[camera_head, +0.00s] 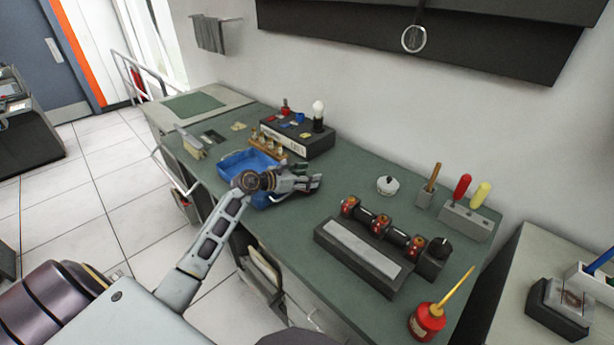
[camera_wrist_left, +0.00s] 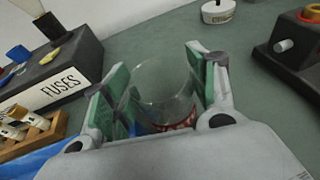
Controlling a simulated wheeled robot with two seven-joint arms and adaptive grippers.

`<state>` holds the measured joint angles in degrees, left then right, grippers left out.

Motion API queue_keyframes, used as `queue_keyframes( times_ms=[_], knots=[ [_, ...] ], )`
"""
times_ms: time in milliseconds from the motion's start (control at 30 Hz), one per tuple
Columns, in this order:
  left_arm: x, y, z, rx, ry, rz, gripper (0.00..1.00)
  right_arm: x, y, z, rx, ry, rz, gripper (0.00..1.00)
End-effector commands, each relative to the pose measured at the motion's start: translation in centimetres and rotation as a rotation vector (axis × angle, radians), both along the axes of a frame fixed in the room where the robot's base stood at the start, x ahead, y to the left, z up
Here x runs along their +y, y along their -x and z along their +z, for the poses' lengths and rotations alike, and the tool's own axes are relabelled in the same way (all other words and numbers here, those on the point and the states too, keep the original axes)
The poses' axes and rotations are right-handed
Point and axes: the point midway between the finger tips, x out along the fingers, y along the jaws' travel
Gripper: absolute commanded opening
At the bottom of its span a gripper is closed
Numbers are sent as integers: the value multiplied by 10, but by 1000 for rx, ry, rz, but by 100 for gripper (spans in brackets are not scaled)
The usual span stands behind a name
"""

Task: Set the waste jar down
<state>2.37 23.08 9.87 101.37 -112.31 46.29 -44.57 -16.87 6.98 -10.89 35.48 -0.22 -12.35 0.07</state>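The waste jar (camera_wrist_left: 163,88) is a clear glass jar with something reddish near its base. In the left wrist view it stands between the green-padded fingers of my left gripper (camera_wrist_left: 160,85), its sides against the pads. My left gripper (camera_head: 310,182) reaches over the green bench top (camera_head: 345,190), just right of the blue tray (camera_head: 234,166). In the head view the jar is hard to make out at the fingers. The jar's bottom is hidden by the gripper, so I cannot tell whether it touches the bench. My right gripper is not in view.
Behind the gripper stand the black fuse box (camera_head: 308,140) and a wooden rack of small bottles (camera_head: 266,146). To the right are a white-lidded pot (camera_head: 387,185), a device with red-banded rollers (camera_head: 362,252) and a red oil can (camera_head: 427,322). Bench between gripper and pot is clear.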

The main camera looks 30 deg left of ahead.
Motion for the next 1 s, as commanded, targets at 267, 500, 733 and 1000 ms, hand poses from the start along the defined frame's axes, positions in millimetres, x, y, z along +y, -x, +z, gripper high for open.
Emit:
queue_keyframes(
  times_ms=[267, 500, 733, 1000],
  knots=[
    [0, 0, 0, 0, 0, 0, 75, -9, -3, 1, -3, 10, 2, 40],
    [0, 0, 2, -1, 0, 0, 75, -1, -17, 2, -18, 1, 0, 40],
    [4, 7, 5, 0, -2, 2, 75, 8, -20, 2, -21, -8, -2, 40],
    [15, 27, 11, 0, -3, 1, 75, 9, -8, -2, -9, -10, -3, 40]
  ],
)
